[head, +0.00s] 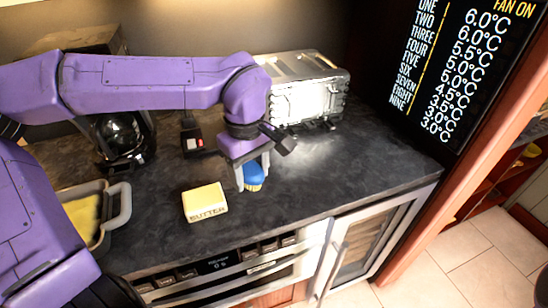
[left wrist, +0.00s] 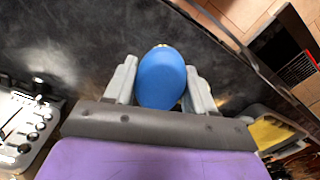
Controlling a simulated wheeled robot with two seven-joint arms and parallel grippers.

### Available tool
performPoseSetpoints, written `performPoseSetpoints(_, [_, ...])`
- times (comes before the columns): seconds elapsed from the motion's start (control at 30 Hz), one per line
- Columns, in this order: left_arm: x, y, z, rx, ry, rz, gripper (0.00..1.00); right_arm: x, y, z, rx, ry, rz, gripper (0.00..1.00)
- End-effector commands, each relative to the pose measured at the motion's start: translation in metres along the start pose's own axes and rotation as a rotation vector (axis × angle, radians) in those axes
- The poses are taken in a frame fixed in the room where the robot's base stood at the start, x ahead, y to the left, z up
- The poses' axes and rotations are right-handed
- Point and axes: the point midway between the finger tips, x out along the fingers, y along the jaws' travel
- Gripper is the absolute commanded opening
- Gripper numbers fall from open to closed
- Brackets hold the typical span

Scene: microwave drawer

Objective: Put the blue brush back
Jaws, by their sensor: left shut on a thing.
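The blue brush (head: 254,174) is between the fingers of my left gripper (head: 252,172), low over the dark countertop (head: 350,180). In the left wrist view the rounded blue brush (left wrist: 162,78) sits between the two grey fingers of my left gripper (left wrist: 160,85), which is shut on it. A small yellowish part shows at the brush's far end. Whether the brush touches the countertop I cannot tell. My right gripper is not in view.
A silver toaster (head: 308,92) stands behind the gripper. A butter block (head: 205,202) lies to its left, near the front edge. A handled container (head: 122,205) and a dark glass pot (head: 125,140) are further left. The countertop right of the brush is clear.

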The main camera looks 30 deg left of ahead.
Motion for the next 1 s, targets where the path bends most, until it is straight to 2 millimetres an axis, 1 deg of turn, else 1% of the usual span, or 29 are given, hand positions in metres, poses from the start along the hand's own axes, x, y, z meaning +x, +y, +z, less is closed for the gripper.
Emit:
performPoseSetpoints(0.07, [-0.003,-0.003,-0.001,-0.030,-0.002,0.002,0.18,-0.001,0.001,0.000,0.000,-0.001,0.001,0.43])
performPoseSetpoints(0.13, [-0.001,0.000,-0.007,-0.041,-0.002,0.004,0.18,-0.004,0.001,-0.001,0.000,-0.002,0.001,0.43])
performPoseSetpoints(0.17, [0.001,0.003,-0.011,-0.042,-0.001,0.003,0.18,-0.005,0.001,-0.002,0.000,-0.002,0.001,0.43])
performPoseSetpoints(0.27, [0.012,0.021,-0.032,-0.042,-0.001,0.003,0.18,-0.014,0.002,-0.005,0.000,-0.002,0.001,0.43])
performPoseSetpoints(0.4, [0.032,0.054,-0.065,-0.041,-0.001,-0.002,0.18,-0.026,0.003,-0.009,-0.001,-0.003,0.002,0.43])
performPoseSetpoints(0.5, [0.060,0.070,-0.080,-0.037,-0.001,-0.006,0.18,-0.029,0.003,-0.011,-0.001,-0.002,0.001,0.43])
performPoseSetpoints(0.6, [0.079,0.081,-0.091,-0.036,-0.002,-0.003,0.18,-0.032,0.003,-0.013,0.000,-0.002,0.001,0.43])
performPoseSetpoints(0.77, [0.096,0.091,-0.101,-0.035,-0.002,-0.003,0.18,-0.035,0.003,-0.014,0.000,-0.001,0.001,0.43])
performPoseSetpoints(0.8, [0.102,0.092,-0.103,-0.034,-0.002,-0.003,0.18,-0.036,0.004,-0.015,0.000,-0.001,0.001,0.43])
performPoseSetpoints(0.9, [0.120,0.092,-0.102,-0.034,-0.002,-0.003,0.18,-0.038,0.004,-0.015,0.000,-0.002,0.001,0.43])
performPoseSetpoints(1.0, [0.128,0.092,-0.102,-0.034,-0.003,0.000,0.18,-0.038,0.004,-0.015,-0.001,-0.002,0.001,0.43])
